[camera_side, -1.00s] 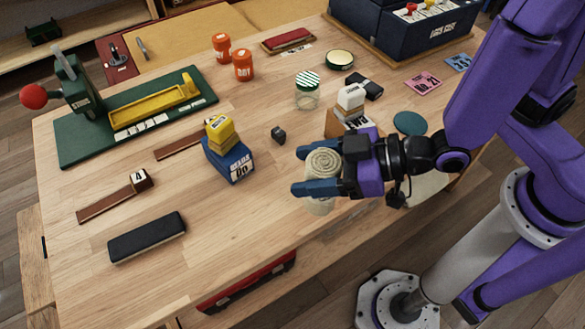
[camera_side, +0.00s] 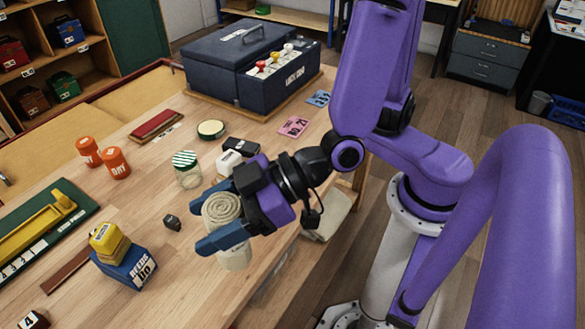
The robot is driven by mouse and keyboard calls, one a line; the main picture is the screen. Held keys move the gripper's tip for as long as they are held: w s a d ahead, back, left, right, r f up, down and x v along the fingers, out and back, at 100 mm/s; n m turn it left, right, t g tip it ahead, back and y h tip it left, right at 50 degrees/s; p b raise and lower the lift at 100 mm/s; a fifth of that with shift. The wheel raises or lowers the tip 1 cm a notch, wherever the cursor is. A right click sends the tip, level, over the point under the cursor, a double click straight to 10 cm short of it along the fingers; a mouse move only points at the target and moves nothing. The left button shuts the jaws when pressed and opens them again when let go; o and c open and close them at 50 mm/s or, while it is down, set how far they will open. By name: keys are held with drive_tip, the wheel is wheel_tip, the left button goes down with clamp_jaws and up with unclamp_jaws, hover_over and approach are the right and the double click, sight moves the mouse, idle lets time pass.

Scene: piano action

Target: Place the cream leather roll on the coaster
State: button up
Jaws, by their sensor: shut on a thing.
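The cream leather roll (camera_side: 232,251) is a pale spiral-wound cylinder, held upright with its coiled end facing up. My gripper (camera_side: 213,223) is shut on it, with a blue finger on either side. The roll is over the front part of the wooden table; its exact height above the top is hard to tell. The coaster does not show now. A dark green disc, seen earlier below the pink card, is likely the coaster; my wrist and arm now cover that area.
A glass jar (camera_side: 188,178) with a green-striped lid, a white-and-black block (camera_side: 229,161) and a small dark cube (camera_side: 172,222) stand near my gripper. A blue box with a yellow top (camera_side: 125,265) is left. A pink card (camera_side: 293,126) and a navy case (camera_side: 270,80) lie behind.

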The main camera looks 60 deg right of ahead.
drive_tip(key=w+d+r+m+t+h, duration=0.1)
drive_tip(key=w+d+r, duration=0.15)
drive_tip(key=w, duration=0.65)
drive_tip(key=w+d+r, duration=0.2)
drive_tip(key=w+d, duration=0.1)
drive_tip(key=w, duration=0.5)
drive_tip(key=w+d+r, duration=0.1)
drive_tip(key=w+d, duration=0.3)
drive_tip(key=d, duration=0.3)
drive_tip(key=w+d, duration=0.4)
drive_tip(key=d, duration=0.3)
drive_tip(key=s+d+f, duration=0.1)
drive_tip(key=s+d, duration=0.3)
drive_tip(key=d, duration=0.3)
drive_tip(key=s+d+f, duration=0.2)
drive_tip(key=s+d, duration=0.2)
drive_tip(key=d, duration=0.3)
drive_tip(key=s+d+f, duration=0.1)
drive_tip(key=s, duration=0.8)
drive_tip(key=s+d+f, duration=0.2)
drive_tip(key=s, duration=0.7)
drive_tip(key=w+d+f, duration=0.2)
drive_tip(key=w+f, duration=1.2)
drive_tip(key=f, duration=0.3)
drive_tip(key=shift+d+f, duration=0.25)
drive_tip(key=shift+d, duration=0.05)
